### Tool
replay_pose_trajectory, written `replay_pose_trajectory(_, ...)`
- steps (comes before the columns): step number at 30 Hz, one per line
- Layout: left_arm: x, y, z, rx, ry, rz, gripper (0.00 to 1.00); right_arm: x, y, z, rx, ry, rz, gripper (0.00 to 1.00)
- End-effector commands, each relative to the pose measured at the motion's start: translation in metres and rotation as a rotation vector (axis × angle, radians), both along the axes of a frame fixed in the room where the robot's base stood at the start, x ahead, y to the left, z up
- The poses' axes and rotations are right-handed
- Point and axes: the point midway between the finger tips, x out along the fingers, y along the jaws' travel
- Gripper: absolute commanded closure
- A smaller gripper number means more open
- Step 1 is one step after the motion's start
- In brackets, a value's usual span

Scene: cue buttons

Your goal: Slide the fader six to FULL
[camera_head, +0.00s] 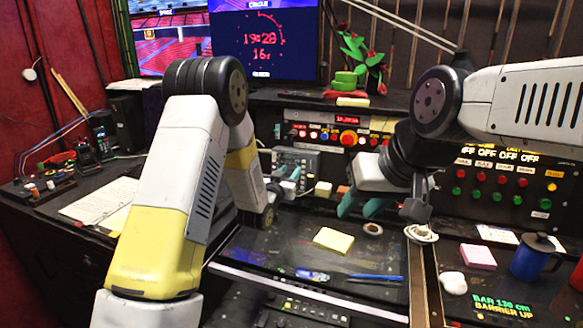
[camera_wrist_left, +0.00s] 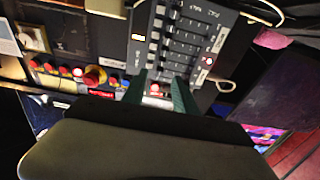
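The fader box (camera_head: 297,160) is a grey unit at the back of the desk, partly hidden behind my left arm in the head view. In the left wrist view the fader box (camera_wrist_left: 185,38) shows several parallel slots with knobs; the labels are too small to tell which is fader six. My left gripper (camera_wrist_left: 159,76) is open, its two teal fingers apart at the box's near edge in that view. Nothing is seen between the fingertips except the background. My right gripper (camera_head: 361,207) hangs above the desk, its teal fingers apart and empty.
A panel of coloured buttons (camera_head: 345,135) stands behind the fader box. A yellow sticky pad (camera_head: 333,241), a blue pen (camera_head: 375,277), a pink pad (camera_head: 478,257) and a blue mug (camera_head: 532,256) lie on the desk. A button panel (camera_head: 505,185) is at right.

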Motion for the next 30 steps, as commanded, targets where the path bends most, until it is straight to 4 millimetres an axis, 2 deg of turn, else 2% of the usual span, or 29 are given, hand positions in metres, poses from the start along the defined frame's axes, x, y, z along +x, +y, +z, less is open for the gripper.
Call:
replay_pose_trajectory(3,0.019,-0.008,0.0,0.001,-0.003,-0.001,0.65,0.0,0.0,0.0,0.0,0.0,0.0,0.65)
replay_pose_trajectory(9,0.04,-0.016,0.0,0.001,0.0,0.0,0.65,0.0,0.0,0.0,0.0,0.0,0.0,0.65)
replay_pose_trajectory(19,0.045,-0.018,0.001,0.0,0.0,0.0,0.65,0.0,0.0,0.0,0.0,0.0,0.0,0.65)
replay_pose_trajectory(20,0.045,-0.018,0.001,0.0,0.0,0.0,0.67,0.0,0.0,0.0,0.0,0.0,0.0,0.65)
replay_pose_trajectory(25,0.045,-0.018,0.001,0.0,0.0,0.0,1.0,0.0,0.0,0.0,0.0,0.0,0.0,0.65)
replay_pose_trajectory(30,0.045,-0.018,0.001,0.0,0.0,0.0,1.0,0.0,0.0,0.0,0.0,0.0,0.0,0.65)
